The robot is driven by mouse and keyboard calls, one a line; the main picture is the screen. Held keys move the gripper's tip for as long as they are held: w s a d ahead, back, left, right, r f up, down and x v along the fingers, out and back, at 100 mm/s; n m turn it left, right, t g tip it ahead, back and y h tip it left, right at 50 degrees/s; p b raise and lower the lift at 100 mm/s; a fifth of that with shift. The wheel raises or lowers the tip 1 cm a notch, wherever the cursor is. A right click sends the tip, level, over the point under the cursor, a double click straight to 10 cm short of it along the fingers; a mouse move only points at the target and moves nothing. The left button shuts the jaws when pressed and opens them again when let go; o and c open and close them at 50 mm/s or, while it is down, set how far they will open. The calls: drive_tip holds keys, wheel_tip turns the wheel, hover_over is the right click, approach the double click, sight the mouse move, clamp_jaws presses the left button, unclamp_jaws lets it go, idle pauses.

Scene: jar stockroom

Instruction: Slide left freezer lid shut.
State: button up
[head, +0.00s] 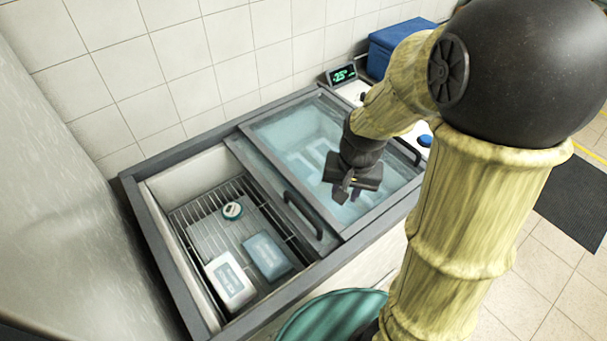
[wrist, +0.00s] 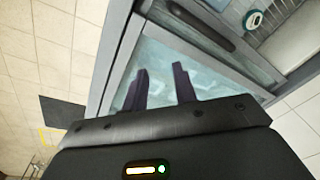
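The chest freezer (head: 155,240) has its left half uncovered. The left lid (head: 262,165) sits slid to the right, with its frame near the freezer's middle and its glass over the right half. Its dark bar handle (head: 303,216) lies along that frame, and it also shows at the top of the wrist view (wrist: 195,22). My gripper (head: 347,196) hangs above the glass, right of the handle and apart from it. In the wrist view, my gripper's two fingers (wrist: 160,85) stand apart with nothing between them.
The open half holds a wire basket (head: 182,219), a round tub (head: 232,211), a white box (head: 231,281) and a blue box (head: 267,256). A temperature display (head: 342,75) and a blue cooler (head: 385,45) stand behind. A green round container (head: 335,318) stands in front.

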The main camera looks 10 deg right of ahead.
drive_tip(key=w+m+g+y+p, duration=0.1)
drive_tip(key=w+m, duration=0.2)
drive_tip(key=w, duration=0.1)
drive_tip(key=w+a+m+g+y+p, duration=0.1)
drive_tip(key=w+m, duration=0.3)
drive_tip(key=w+a+m+g+y+p, duration=0.1)
drive_tip(key=w+m+p, duration=0.1)
drive_tip(key=w+m, duration=0.1)
drive_tip(key=shift+w+r+m+y, duration=0.15)
drive_tip(key=shift+w, duration=0.3)
drive_tip(key=shift+w+r+m+y, duration=0.15)
drive_tip(key=shift+w, duration=0.3)
clamp_jaws()
drive_tip(key=p, duration=0.1)
approach(301, 192)
drive_tip(key=f, duration=0.5)
drive_tip(key=shift+a, duration=0.25)
drive_tip(key=a, duration=0.1)
drive_tip(key=s+a+p, duration=0.1)
drive_tip(key=a, duration=0.1)
drive_tip(key=shift+a+f, duration=0.1)
drive_tip(key=shift+f, duration=0.1)
drive_tip(key=shift+s+a+f, duration=0.1)
drive_tip(key=shift+s+a, duration=0.05)
drive_tip(key=shift+a, duration=0.3)
drive_tip(key=shift+s+a, duration=0.1)
